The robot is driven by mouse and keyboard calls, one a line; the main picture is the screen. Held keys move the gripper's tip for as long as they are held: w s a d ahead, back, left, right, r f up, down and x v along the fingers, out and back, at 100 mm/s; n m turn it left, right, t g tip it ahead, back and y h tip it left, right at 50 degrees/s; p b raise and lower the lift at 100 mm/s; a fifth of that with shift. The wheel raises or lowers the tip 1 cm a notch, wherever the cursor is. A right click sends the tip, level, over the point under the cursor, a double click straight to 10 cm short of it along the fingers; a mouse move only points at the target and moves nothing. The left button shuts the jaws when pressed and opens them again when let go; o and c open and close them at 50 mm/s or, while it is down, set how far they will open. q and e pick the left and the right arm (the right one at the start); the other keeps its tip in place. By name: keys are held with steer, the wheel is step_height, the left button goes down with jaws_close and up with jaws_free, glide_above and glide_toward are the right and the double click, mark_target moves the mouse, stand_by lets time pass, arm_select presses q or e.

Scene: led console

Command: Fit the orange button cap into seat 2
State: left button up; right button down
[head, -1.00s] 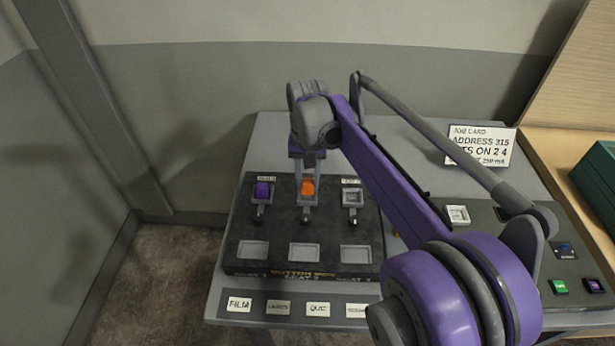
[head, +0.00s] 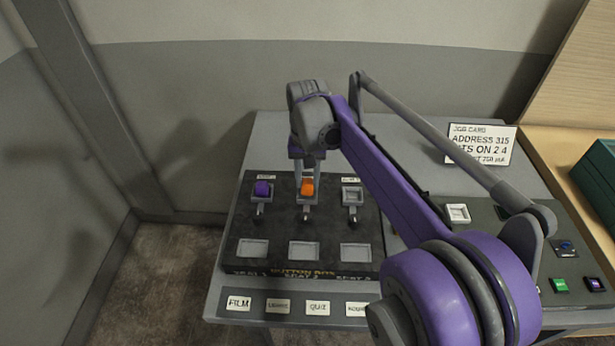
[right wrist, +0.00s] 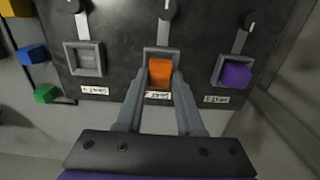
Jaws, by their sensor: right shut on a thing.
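The orange button cap (head: 307,188) is at the middle holder of the back row on the dark button box (head: 278,222). My right gripper (head: 307,186) comes down from behind and is shut on the cap. In the right wrist view, the orange cap (right wrist: 160,73) sits between the two fingertips (right wrist: 160,80), within or just above the square grey holder frame; I cannot tell which. Seat 2 (head: 304,251), the middle square of the front row, is empty, as are the seats on both sides. My left gripper is not in view.
A purple cap (head: 263,189) sits in the back-left holder; the back-right holder (head: 352,196) is empty. A job card (head: 480,145) stands at the back right. Several label tiles (head: 318,309) lie along the front. Green (head: 560,285) and purple pieces lie at the right. My right arm crosses the console.

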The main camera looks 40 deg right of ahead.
steer(key=shift+f+b, duration=0.4)
steer(key=shift+f, duration=0.45)
stand_by(0.6)
steer(key=shift+c, duration=2.3)
jaws_free()
steer(key=shift+r, duration=0.1)
step_height(320, 180, up, 11)
steer(key=shift+p, duration=0.45)
steer(key=shift+f, duration=0.2)
